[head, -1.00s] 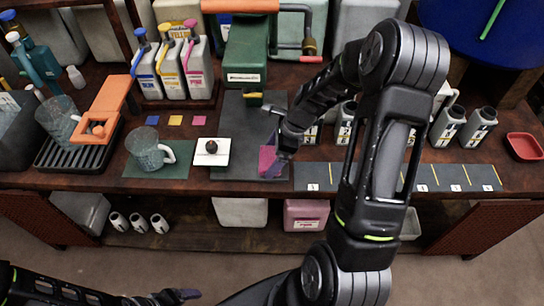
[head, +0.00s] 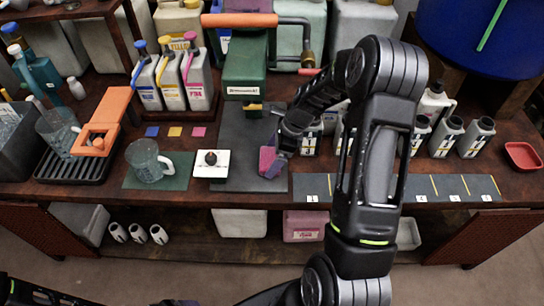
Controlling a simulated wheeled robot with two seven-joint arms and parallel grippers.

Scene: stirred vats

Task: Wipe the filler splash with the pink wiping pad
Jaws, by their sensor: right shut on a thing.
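My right gripper (head: 278,155) is shut on the pink wiping pad (head: 267,160). It holds the pad low over the right front part of the dark grey mat (head: 240,187); I cannot tell whether the pad touches the mat. The green filler (head: 246,65) stands at the back of this mat. I cannot make out a splash on the mat; the gripper and pad hide part of it. My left gripper (head: 180,303) is at the bottom edge, low in front of the bench and cut off, so its jaws do not show clearly.
A white tile with a dark knob (head: 218,171) lies left of the pad. A clear jug (head: 147,163) stands on a green mat (head: 180,183). Several bottles (head: 445,135) and a numbered strip (head: 310,192) are to the right. A red tray (head: 522,155) is far right.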

